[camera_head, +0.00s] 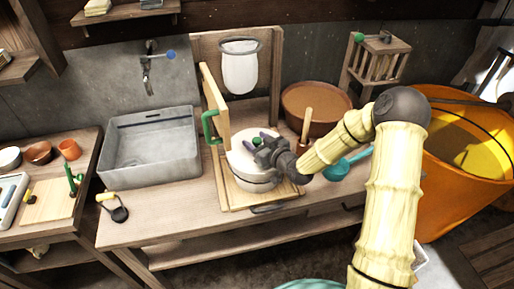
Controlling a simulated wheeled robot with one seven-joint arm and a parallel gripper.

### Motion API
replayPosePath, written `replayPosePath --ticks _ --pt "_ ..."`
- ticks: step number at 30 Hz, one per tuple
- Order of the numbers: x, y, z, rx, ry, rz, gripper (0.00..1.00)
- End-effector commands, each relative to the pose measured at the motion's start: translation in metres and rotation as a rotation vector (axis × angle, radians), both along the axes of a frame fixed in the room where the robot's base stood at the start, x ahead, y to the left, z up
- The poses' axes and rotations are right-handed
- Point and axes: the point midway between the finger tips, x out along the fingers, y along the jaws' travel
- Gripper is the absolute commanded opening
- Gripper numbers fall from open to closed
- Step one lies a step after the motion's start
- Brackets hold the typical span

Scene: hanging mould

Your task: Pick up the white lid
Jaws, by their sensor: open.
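The white lid (240,158) sits on top of a white round pot or mould (257,179) on a small wooden board at the middle of the bench. A green knob (257,142) shows at the lid's top. My gripper (258,145) is open at the lid's knob, with its dark fingers around or just beside it. I cannot tell whether the fingers touch it. My wrist hides the right part of the lid.
A wooden frame with a green handle (209,126) stands just left of the lid. A grey sink (150,147) is further left. A brown bowl (316,96) and a teal scoop (345,165) are to the right. A white hanging mould (240,68) is behind.

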Motion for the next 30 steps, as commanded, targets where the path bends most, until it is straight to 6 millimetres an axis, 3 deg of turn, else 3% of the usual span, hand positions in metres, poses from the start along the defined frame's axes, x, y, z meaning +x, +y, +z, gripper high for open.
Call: replayPosePath --ticks 12,20,30 --pt "-0.0003 -0.0005 0.0 0.001 -0.001 0.0 0.53" --pt "-0.0003 -0.0005 0.0001 0.001 -0.001 0.0 0.06" --pt "-0.0002 -0.0002 0.0035 0.0 -0.002 0.0 0.06"
